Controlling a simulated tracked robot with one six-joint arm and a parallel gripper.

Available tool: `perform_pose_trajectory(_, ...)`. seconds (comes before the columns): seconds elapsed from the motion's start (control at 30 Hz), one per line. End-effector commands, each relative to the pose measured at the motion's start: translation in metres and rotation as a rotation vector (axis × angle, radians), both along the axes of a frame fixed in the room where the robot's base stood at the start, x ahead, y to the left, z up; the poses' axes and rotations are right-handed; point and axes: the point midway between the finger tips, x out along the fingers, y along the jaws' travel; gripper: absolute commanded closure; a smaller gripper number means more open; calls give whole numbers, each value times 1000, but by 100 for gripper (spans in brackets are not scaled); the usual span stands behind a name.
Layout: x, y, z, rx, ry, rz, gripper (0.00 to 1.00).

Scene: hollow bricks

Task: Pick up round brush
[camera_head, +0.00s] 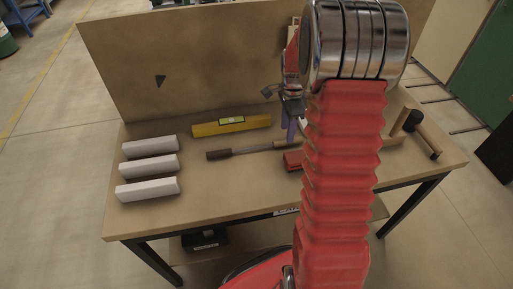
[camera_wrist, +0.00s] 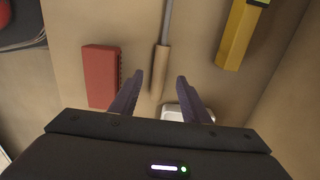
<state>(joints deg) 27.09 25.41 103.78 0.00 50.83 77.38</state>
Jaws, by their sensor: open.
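The long tool that looks like the round brush lies on the workbench. In the head view its dark brown end (camera_head: 218,155) is at the left, with a grey rod and a light wooden handle to the right. In the wrist view the wooden handle (camera_wrist: 161,62) runs up the middle to the rod. My gripper (camera_head: 292,133) is over the handle end. Its purple fingers also show in the wrist view (camera_wrist: 160,80), open and empty, one on each side of the handle in the picture. I cannot tell its height above the handle.
A red block-shaped brush (camera_wrist: 101,75) lies left of the handle; it also shows in the head view (camera_head: 293,160). A yellow level (camera_head: 231,126) lies behind. Several white bricks (camera_head: 149,167) are at the left. A white object (camera_wrist: 172,113) is partly hidden behind my gripper. A hammer (camera_head: 430,139) is at the right.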

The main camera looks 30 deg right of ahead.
Motion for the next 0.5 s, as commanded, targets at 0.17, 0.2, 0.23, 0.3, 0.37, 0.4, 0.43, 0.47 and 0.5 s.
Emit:
perform_pose_trajectory(0.17,0,0,-2,0,0,0,57)
perform_pose_trajectory(0.2,0,0,-4,0,0,0,57)
perform_pose_trajectory(0.23,0,0,-6,0,0,0,57)
perform_pose_trajectory(0.3,0,1,-13,0,2,0,57)
perform_pose_trajectory(0.37,0,1,-21,1,2,0,57)
perform_pose_trajectory(0.4,0,2,-27,1,2,0,57)
perform_pose_trajectory(0.43,0,2,-31,2,3,0,57)
perform_pose_trajectory(0.47,0,2,-35,1,2,-1,57)
perform_pose_trajectory(0.5,0,2,-40,0,2,-1,57)
